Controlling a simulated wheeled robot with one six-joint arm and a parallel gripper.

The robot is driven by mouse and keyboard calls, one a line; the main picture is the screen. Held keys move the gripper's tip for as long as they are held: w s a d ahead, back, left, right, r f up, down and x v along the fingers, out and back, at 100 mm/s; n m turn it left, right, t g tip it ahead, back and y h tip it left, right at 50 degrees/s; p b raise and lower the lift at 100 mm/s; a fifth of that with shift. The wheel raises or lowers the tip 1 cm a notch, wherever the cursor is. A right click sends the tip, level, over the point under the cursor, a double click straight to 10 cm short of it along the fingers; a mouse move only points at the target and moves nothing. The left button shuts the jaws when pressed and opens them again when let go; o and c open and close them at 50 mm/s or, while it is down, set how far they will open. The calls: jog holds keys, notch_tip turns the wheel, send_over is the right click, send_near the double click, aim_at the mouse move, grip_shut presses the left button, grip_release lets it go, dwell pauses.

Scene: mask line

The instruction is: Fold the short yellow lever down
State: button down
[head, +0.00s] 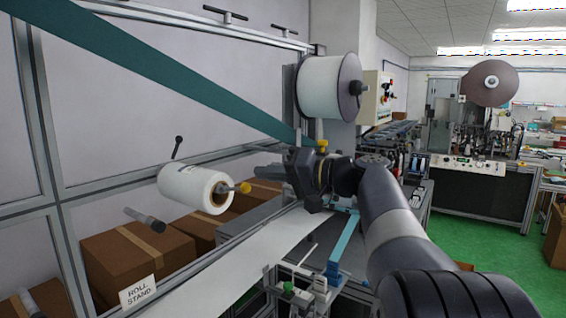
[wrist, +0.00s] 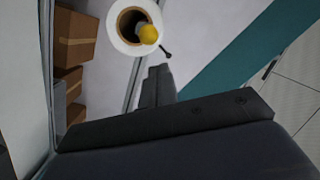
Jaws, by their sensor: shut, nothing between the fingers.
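My gripper (head: 289,161) is dark grey and shut with nothing in it. In the head view it points left, above the white web and to the right of the white roll (head: 190,186). In the wrist view its closed fingers (wrist: 157,85) point up toward the same roll (wrist: 112,42). A yellow knob-like part (head: 243,187) sticks out of the roll's core and shows in the wrist view (wrist: 148,34). A second small yellow piece (head: 322,144) stands just above my gripper in the head view. I cannot tell which yellow piece is the short lever.
A teal band (head: 190,75) slants down to the right behind my gripper. A large white reel (head: 325,88) stands above it. The white web (head: 250,248) runs below. A black handle (head: 178,147) sticks up behind the roll. Cardboard boxes (head: 135,262) sit behind the frame.

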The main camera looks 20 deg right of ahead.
jog(key=shift+s+a+f, duration=0.35)
jog(key=shift+a+f, duration=0.15)
jog(key=shift+a, duration=0.05)
jog(key=shift+f, duration=0.15)
jog(key=f+b, duration=0.1)
jog(key=b, duration=0.3)
jog(key=f+b, duration=0.1)
jog(key=b, duration=0.2)
jog(key=shift+s+d+f+t+y+b, duration=0.2)
jog(key=shift+f+t+y+b, duration=0.1)
jog(key=shift+t+y+b, duration=0.1)
jog(key=shift+r, duration=0.15)
